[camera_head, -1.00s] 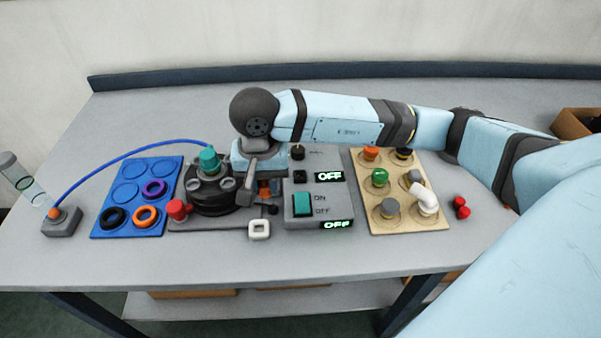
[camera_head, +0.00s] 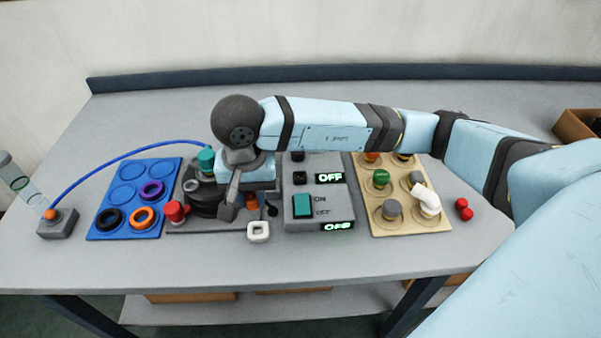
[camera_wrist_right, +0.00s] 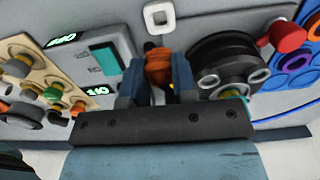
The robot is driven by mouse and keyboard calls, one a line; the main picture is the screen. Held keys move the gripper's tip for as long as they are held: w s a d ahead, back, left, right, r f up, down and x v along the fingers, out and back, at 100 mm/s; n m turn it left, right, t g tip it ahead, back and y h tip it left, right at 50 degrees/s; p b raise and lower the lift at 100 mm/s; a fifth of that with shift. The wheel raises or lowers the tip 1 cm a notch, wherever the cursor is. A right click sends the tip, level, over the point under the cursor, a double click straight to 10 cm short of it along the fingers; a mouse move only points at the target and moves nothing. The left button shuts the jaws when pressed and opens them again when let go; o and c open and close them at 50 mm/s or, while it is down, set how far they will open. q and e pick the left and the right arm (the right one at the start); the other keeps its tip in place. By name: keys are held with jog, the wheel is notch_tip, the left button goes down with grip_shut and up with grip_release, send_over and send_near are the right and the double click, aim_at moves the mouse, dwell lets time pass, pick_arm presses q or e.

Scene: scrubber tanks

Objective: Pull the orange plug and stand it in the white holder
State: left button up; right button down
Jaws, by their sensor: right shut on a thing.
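My right gripper (camera_head: 248,205) is shut on the orange plug (camera_head: 252,200), with one dark finger on each side of it. In the right wrist view the ribbed orange-brown plug (camera_wrist_right: 158,67) sits between the fingers of my right gripper (camera_wrist_right: 155,78). Its lower end is partly hidden, so I cannot tell how high it is held. The white holder (camera_head: 258,231), a small square ring, stands at the front, just nearer than the plug and apart from it. It also shows in the right wrist view (camera_wrist_right: 158,17). My left gripper is not in view.
A black round tank base (camera_head: 203,203) with a teal knob (camera_head: 206,158) and a red knob (camera_head: 175,211) is close left of my gripper. A grey switch box (camera_head: 318,210) is close right. A blue ring board (camera_head: 118,218) and a wooden board (camera_head: 410,224) lie farther out. The front table strip is clear.

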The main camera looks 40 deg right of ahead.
aim_at(254, 207)
jog(key=shift+f+b, duration=0.85)
jog(key=shift+b, duration=0.05)
notch_tip(254, 207, down, 2)
jog(key=shift+b, duration=1.15)
jog(key=shift+f+b, duration=0.95)
jog(key=shift+b, duration=0.15)
jog(key=shift+f+b, duration=0.5)
pick_arm(q)
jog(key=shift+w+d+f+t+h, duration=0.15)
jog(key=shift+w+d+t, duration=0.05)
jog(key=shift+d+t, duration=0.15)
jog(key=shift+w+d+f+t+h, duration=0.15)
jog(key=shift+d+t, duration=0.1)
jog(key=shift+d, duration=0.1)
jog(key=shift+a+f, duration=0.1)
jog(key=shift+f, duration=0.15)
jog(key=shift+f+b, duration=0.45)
jog(key=shift+b, duration=0.05)
